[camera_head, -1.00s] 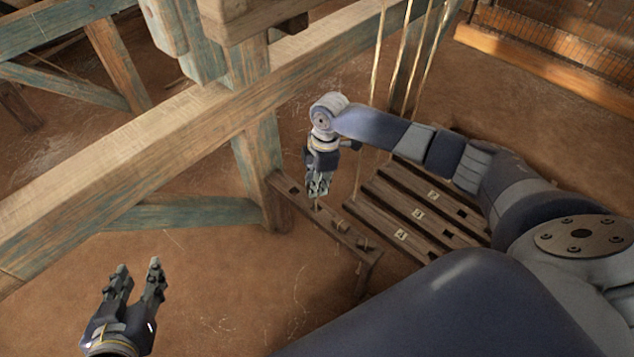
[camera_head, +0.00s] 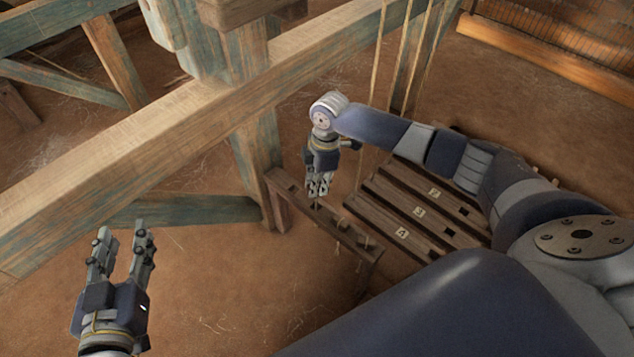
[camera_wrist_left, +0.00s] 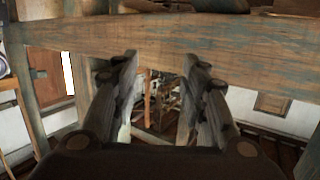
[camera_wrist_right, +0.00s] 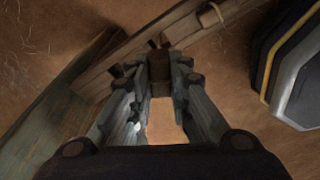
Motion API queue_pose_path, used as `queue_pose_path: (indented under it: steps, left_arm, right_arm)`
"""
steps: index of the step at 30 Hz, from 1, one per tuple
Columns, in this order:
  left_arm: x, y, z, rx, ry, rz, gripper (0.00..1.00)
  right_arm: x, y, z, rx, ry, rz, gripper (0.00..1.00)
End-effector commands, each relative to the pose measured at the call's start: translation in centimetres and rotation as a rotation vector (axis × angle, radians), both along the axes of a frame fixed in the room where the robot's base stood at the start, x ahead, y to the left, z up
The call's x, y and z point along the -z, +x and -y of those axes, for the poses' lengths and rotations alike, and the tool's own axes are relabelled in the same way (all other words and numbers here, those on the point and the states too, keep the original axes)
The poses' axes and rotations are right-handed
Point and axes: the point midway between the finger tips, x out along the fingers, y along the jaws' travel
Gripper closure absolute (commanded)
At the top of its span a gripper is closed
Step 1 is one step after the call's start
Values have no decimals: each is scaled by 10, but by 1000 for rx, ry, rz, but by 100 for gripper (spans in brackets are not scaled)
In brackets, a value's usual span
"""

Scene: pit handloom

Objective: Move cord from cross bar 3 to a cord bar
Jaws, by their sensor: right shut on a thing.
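Cross bars numbered 2, 3 and 4 lie side by side at the lower right of the head view; the bar marked 3 (camera_head: 420,212) is the middle one. A narrow wooden bar (camera_head: 292,200) with small pegs or cord loops lies left of them. I cannot tell which bar is a cord bar. Pale cords (camera_head: 404,62) hang at the top. My right gripper (camera_head: 318,196) points down at the narrow bar. In the right wrist view its fingertips are shut on a small brown piece (camera_wrist_right: 159,68). My left gripper (camera_head: 122,232) is open and empty, well to the left.
A post (camera_head: 257,165) stands beside the narrow bar. A lower brace (camera_head: 190,211) runs left from it. Bare earth floor (camera_head: 235,290) lies free between the two grippers.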

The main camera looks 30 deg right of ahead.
Motion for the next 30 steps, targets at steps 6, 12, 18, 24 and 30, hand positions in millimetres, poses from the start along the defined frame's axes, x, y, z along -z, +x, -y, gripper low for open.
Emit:
queue_pose_path:
  steps: [6,12,18,24,30]
  left_arm:
    - [-15,4,3,5,-20,79,60]
    - [-29,6,6,10,-38,149,60]
    - [-43,7,8,15,-57,220,60]
    - [-58,6,10,18,-74,292,60]
    - [-72,5,11,22,-93,362,60]
  right_arm:
    - [3,0,0,0,0,0,100]
    - [6,0,0,0,0,0,100]
    - [8,0,0,0,0,0,100]
    - [11,0,0,0,0,0,100]
    - [13,0,0,0,0,0,100]
